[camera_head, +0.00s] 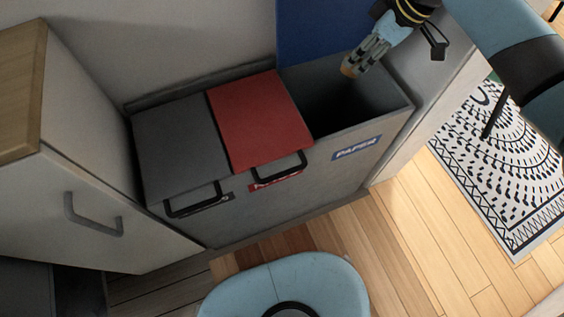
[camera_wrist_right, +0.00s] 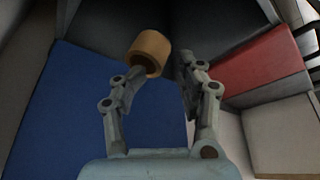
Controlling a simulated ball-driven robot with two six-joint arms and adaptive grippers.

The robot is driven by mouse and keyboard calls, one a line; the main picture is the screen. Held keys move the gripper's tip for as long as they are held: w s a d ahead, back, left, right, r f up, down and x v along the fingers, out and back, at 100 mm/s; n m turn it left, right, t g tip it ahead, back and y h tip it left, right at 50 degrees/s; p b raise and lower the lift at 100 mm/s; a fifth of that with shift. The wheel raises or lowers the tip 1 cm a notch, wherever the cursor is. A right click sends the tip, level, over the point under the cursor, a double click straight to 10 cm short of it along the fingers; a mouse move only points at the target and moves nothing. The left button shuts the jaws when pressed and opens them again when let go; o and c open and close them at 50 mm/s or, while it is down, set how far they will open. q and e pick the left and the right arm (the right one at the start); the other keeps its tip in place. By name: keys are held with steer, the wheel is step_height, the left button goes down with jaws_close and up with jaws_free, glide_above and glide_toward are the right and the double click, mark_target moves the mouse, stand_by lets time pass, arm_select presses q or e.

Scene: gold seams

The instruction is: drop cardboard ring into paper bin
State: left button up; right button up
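The cardboard ring (camera_head: 348,69) is a small tan ring at the fingertips of my right gripper (camera_head: 363,60), above the back of the paper bin's opening. My left gripper is not in view.
Left of the paper bin are a closed red lid (camera_head: 258,118) and a closed grey lid (camera_head: 180,148), with handles in front. A cabinet (camera_head: 95,180) stands at the left. A patterned rug (camera_head: 500,170) lies at the right.

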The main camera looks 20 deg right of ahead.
steer(key=shift+o, duration=1)
steer(key=v, duration=1.2)
